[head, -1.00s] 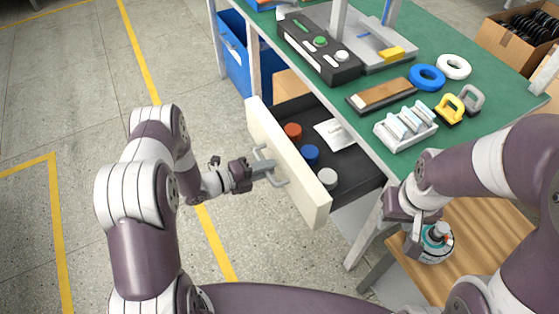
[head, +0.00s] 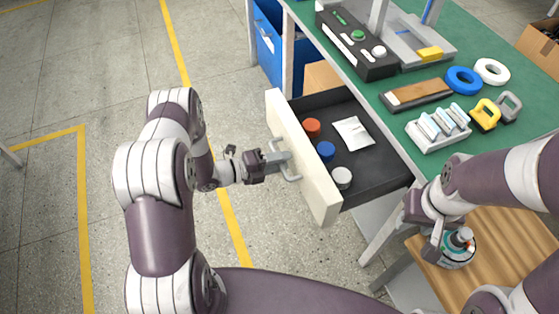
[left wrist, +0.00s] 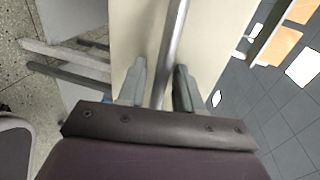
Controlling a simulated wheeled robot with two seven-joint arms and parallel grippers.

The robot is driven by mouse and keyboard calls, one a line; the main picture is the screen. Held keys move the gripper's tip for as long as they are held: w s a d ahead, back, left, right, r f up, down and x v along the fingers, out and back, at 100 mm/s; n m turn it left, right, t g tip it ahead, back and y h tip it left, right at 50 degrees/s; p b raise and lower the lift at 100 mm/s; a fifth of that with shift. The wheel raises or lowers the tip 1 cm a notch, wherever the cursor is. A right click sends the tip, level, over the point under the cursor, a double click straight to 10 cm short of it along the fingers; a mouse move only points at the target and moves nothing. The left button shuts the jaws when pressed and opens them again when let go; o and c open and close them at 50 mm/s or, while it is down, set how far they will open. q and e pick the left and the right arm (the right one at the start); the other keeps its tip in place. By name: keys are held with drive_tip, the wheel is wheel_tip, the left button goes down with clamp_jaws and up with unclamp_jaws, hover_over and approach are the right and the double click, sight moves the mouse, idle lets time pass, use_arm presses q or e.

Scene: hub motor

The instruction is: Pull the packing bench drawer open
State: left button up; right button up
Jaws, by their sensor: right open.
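The packing bench drawer (head: 303,160) stands well open, its pale front out from under the green-topped bench (head: 395,125). Its grey bar handle (head: 288,174) also shows in the left wrist view (left wrist: 172,45). Inside lie a red cap (head: 312,127), a blue cap (head: 326,150), a white cap (head: 342,177) and a white packet (head: 353,133). My right gripper (head: 438,243) is open beside a bottle (head: 457,252), partly hiding it.
The bottle stands on a wooden surface (head: 500,245) at lower right. On the bench are a black control box (head: 355,45), tape rolls (head: 464,80) and a white tray (head: 438,130). A blue bin (head: 268,45) is under the bench. Floor left of the drawer is clear.

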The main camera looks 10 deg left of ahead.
use_arm(q)
drive_tip(key=v, duration=1.2)
drive_tip(key=shift+s+a, duration=0.2)
drive_tip(key=shift+a, duration=0.05)
